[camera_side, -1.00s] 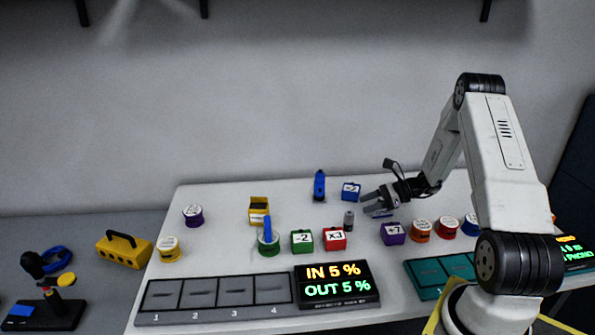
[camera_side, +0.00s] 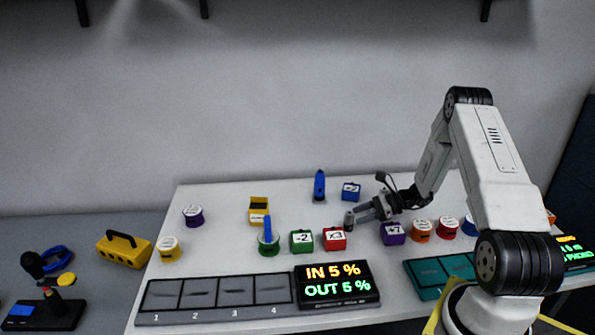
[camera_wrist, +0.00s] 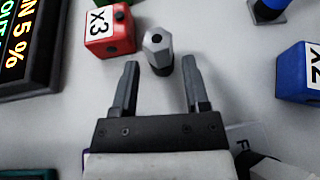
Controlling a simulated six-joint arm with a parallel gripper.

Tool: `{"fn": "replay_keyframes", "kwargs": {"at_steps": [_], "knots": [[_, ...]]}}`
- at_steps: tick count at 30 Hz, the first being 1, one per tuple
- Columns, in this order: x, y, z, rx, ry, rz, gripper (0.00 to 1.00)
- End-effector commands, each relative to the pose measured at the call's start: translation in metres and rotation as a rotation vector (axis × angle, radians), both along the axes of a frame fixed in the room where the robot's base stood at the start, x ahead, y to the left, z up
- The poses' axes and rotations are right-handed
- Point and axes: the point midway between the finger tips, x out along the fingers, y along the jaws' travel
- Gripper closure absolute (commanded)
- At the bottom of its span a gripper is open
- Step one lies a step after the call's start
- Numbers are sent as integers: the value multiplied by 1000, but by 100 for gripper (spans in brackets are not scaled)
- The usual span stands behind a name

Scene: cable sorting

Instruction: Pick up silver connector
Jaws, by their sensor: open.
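The silver connector (camera_wrist: 158,48) is a small grey piece with a hexagonal, holed end, standing on the white table. The gripper is open and nothing is held. In the side view the connector (camera_side: 349,220) stands just left of my gripper's tips (camera_side: 358,215), behind and right of the red x3 block. I cannot tell whether a finger touches it.
The red x3 block (camera_wrist: 109,32) stands close left of the connector. A blue block (camera_wrist: 301,72) lies to the right. The purple +7 block (camera_side: 394,234) is just in front of my gripper. The display (camera_side: 337,285) is at the table's front.

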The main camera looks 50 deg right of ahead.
Motion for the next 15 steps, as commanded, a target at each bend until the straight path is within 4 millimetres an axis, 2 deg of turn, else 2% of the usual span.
{"fn": "replay_keyframes", "kwargs": {"at_steps": [15], "knots": [[39,34,-21,0,0,3,41]]}}
